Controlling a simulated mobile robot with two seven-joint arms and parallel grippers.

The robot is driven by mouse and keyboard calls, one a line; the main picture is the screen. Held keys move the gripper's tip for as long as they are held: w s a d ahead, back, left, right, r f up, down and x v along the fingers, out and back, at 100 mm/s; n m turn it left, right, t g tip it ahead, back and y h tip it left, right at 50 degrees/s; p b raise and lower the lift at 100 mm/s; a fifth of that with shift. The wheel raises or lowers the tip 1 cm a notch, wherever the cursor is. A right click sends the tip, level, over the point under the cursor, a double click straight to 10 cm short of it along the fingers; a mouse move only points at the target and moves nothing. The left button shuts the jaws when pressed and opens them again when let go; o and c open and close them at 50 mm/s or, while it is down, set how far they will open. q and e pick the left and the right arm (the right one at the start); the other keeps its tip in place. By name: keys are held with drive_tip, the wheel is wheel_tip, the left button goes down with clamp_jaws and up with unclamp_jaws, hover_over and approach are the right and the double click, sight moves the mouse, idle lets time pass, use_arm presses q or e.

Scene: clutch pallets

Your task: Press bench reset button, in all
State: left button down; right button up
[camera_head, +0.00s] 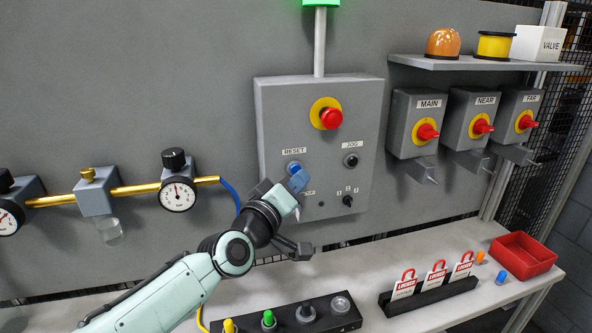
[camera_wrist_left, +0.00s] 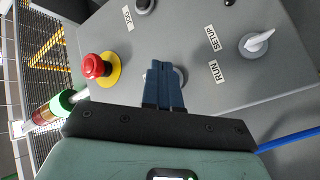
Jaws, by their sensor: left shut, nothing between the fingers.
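The grey control box (camera_head: 272,105) on the wall carries the RESET button (camera_head: 293,166), a blue button in a ring under its label. My left gripper (camera_head: 299,180) is shut and empty, its blue fingertips at the lower edge of that button. In the left wrist view the shut fingers (camera_wrist_left: 164,72) cover most of a ringed button (camera_wrist_left: 181,77), and its cap is hidden. I cannot tell whether the fingertips touch it or whether it is pushed in. My right gripper is not in view.
Close by on the box are a red emergency stop (camera_head: 331,118), the JOG button (camera_head: 351,160) and a selector knob (camera_head: 347,201). A gauge (camera_head: 177,194) and blue hose (camera_head: 229,190) are left. Below, the bench (camera_head: 350,268) holds a lock rack (camera_head: 428,295) and red bin (camera_head: 522,256).

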use_arm(q)
drive_tip(key=shift+s+d+p, duration=0.15)
drive_tip(key=shift+s+d, duration=0.1)
drive_tip(key=shift+s, duration=0.55)
drive_tip(key=shift+s+d+p, duration=0.1)
drive_tip(key=shift+s+d, duration=0.2)
drive_tip(key=shift+s, duration=0.5)
drive_tip(key=shift+s+d+p, duration=0.15)
drive_tip(key=shift+s+d, duration=0.1)
drive_tip(key=shift+s, duration=0.55)
